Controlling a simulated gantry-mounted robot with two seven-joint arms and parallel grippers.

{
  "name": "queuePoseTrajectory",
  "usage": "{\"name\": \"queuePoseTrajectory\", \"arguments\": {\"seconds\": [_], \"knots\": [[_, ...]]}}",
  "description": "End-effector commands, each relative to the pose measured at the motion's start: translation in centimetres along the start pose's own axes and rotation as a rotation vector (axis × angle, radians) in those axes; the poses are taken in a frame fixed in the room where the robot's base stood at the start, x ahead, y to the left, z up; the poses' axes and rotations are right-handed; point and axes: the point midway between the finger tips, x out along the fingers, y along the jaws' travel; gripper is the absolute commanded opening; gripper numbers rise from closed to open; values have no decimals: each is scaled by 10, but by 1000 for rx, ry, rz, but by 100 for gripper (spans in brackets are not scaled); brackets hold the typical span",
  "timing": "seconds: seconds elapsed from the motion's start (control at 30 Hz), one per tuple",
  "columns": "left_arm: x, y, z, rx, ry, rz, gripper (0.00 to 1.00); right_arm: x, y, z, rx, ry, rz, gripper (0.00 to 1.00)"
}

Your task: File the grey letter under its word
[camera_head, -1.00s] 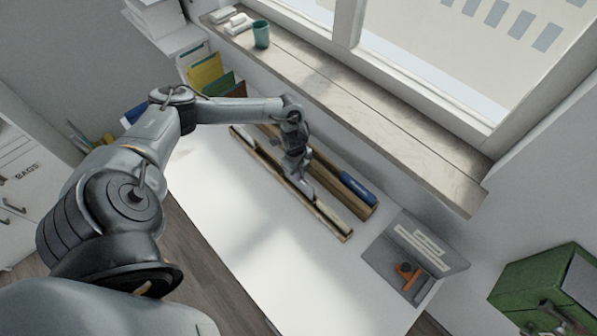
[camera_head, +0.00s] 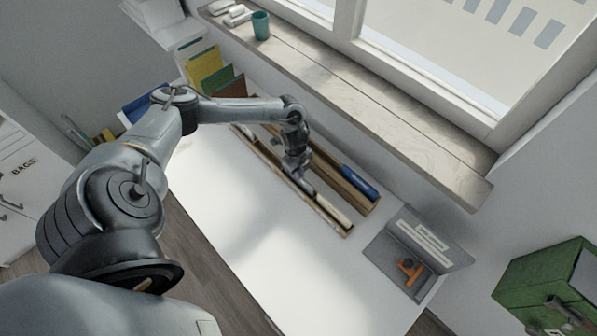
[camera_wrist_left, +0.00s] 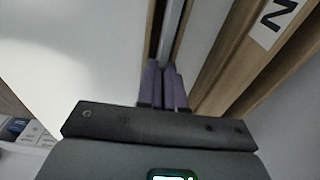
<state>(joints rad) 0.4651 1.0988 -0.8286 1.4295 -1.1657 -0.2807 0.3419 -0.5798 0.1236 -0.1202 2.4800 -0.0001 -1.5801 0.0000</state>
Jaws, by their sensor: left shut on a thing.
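My left gripper (camera_head: 302,176) is at the front of two long wooden holders on the white desk. In the left wrist view its purple fingertips (camera_wrist_left: 165,82) are closed on a thin grey piece (camera_wrist_left: 174,30), which seems to be the grey letter. It runs along a narrow slot between wooden edges. The front wooden holder (camera_head: 346,233) has a pale strip (camera_head: 332,207) in its right part. The back holder (camera_head: 375,207) has a blue piece (camera_head: 360,182) near its right end. A white label with one black character (camera_wrist_left: 275,18) is on wood beside the fingers. My right gripper is out of view.
A grey open case (camera_head: 385,250) with pale strips and an orange object (camera_head: 409,270) is at the desk's right end. Coloured folders (camera_head: 207,75) stand at the back left. The window sill (camera_head: 400,135) borders the back. The desk front is clear.

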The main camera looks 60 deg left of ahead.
Motion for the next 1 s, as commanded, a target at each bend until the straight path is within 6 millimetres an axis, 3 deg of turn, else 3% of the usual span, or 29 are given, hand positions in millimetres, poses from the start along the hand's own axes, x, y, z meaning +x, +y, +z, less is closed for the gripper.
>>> {"name": "queuePoseTrajectory", "arguments": {"seconds": [0.17, 0.2, 0.4, 0.77, 1.0], "knots": [[0, 0, 0, 0, 0, 0, 0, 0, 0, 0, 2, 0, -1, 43], [0, 0, 0, 0, 0, 0, 10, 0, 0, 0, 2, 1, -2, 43], [0, 0, 0, 0, 0, 0, 37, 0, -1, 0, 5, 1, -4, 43], [-5, -1, 0, 0, 1, -2, 37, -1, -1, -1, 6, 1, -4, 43], [-36, -1, 0, 1, 1, -3, 37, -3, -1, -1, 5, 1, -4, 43]]}}
